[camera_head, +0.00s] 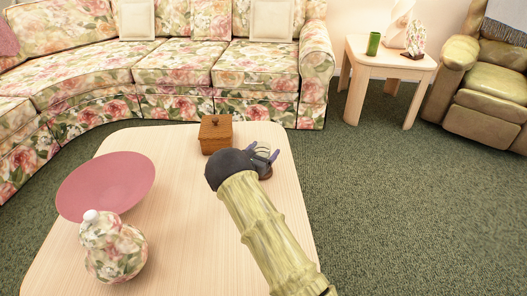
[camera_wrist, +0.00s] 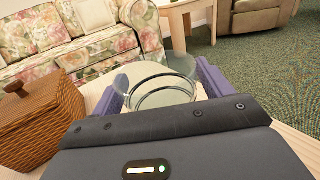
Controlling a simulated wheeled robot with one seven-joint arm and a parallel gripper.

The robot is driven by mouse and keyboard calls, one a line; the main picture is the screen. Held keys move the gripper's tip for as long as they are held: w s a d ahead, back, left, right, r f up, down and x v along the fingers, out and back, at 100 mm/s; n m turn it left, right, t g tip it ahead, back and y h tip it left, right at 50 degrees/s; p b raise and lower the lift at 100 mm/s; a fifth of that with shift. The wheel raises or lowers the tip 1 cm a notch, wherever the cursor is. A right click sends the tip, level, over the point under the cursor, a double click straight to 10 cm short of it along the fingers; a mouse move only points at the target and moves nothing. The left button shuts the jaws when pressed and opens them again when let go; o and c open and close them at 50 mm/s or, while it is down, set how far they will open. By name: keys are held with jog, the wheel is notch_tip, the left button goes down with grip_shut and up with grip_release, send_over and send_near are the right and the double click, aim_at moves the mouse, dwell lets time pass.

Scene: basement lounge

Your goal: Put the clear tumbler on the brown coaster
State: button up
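The clear tumbler (camera_wrist: 162,96) is between my gripper's two purple fingers in the wrist view, with its round rim facing the camera. In the head view the tumbler (camera_head: 264,149) shows only in part behind my dark wrist. My gripper (camera_head: 264,153) is above the right far part of the coffee table, with one finger on each side of the tumbler. I cannot tell whether the fingers press on the glass. A small piece of brown, likely the coaster (camera_head: 266,175), shows just below the tumbler, mostly hidden by my arm. Whether the tumbler touches it is unclear.
A brown wicker box (camera_head: 215,138) stands close left of my gripper; it also shows in the wrist view (camera_wrist: 38,125). A pink bowl (camera_head: 105,185) and a floral jar (camera_head: 113,250) are on the left of the coffee table (camera_head: 185,235). The floral sofa (camera_head: 180,65) is behind.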

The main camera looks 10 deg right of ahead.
jog(key=shift+r, duration=0.15)
jog(key=shift+s+a+r, duration=0.1)
jog(key=p+v, duration=0.4)
jog(key=v, duration=0.7)
jog(key=shift+s+a, duration=0.2)
jog(key=shift+s, duration=0.05)
